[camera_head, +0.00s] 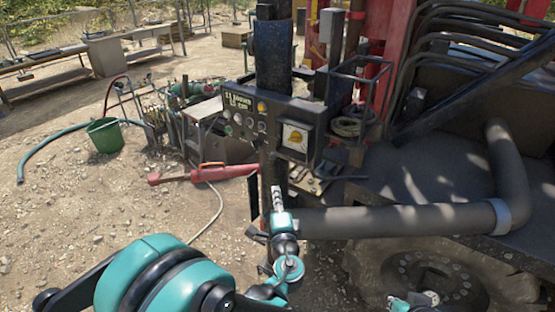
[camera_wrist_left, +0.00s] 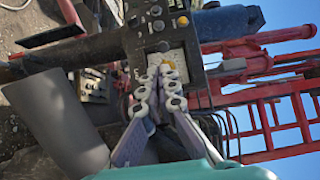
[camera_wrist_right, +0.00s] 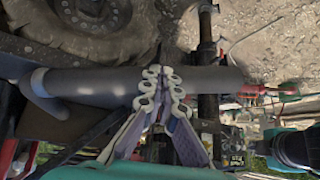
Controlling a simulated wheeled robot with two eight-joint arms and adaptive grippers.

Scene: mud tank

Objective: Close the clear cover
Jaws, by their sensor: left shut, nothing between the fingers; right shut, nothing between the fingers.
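The black control panel (camera_head: 268,122) carries a square dark-framed box with a pale face and a yellow part (camera_head: 294,136). This is likely where the clear cover is, but I cannot make out the clear sheet or its angle. The box also shows in the left wrist view (camera_wrist_left: 178,60), partly hidden by my fingers. My left gripper (camera_head: 277,190) is shut and empty, pointing up below the panel; in its wrist view the fingertips (camera_wrist_left: 160,64) overlap the box's edge. My right gripper (camera_head: 430,297) is low at the bottom edge, shut and empty; its fingertips (camera_wrist_right: 163,72) appear in front of a grey pipe.
A thick grey pipe (camera_head: 395,219) runs right of my left gripper, above a large tire (camera_head: 430,275). A wire-frame holder (camera_head: 355,100) stands right of the panel. A red tool-like bar (camera_head: 205,174) and a green bucket (camera_head: 103,135) are at left.

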